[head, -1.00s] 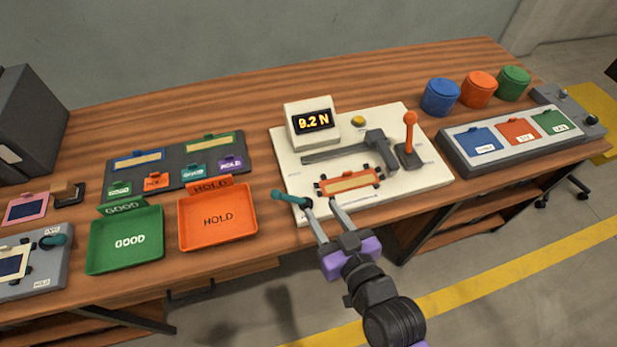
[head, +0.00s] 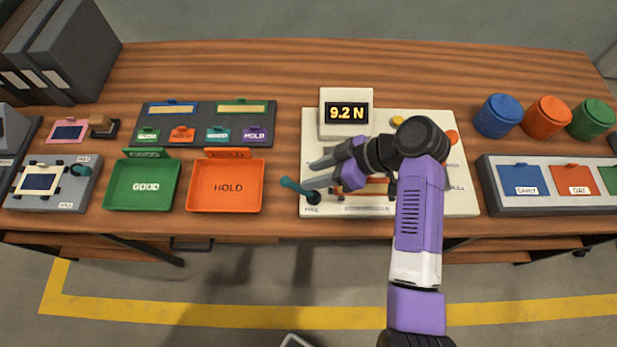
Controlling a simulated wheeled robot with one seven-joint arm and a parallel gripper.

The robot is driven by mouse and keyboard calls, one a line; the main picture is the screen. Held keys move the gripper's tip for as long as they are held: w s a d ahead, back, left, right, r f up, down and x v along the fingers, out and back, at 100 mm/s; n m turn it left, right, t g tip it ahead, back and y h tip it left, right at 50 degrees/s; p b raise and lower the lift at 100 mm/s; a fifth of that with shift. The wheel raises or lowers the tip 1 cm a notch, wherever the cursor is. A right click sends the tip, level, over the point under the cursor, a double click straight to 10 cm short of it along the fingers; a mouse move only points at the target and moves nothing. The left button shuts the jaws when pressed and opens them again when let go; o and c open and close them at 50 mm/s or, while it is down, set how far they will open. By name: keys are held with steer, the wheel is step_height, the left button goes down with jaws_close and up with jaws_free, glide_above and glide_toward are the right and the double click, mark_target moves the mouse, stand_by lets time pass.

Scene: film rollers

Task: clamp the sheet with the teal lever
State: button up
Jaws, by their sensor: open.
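The teal lever (head: 295,187) sticks out to the left from a dark pivot at the front left corner of the cream test plate (head: 462,195). My gripper (head: 312,180) is open over this corner, its fingers pointing left. The lower finger is close to the lever's pivot; I cannot tell whether it touches. The orange-framed sheet (head: 372,188) lies on the plate, to the right of the fingers and partly hidden by my arm. My arm also hides most of the plate's grey bar.
A display box (head: 346,113) reading 9.2 N stands at the plate's back. Green (head: 142,188) and orange (head: 226,187) trays lie left of the lever. Round containers (head: 498,116) stand at right.

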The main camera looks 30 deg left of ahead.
mark_target(295, 185)
steer(key=shift+s+d+n, duration=0.25)
steer(key=shift+s+n, duration=0.15)
steer(key=shift+s, duration=0.05)
steer(key=shift+p+x, duration=0.5)
steer(key=shift+x, duration=3.35)
jaws_close()
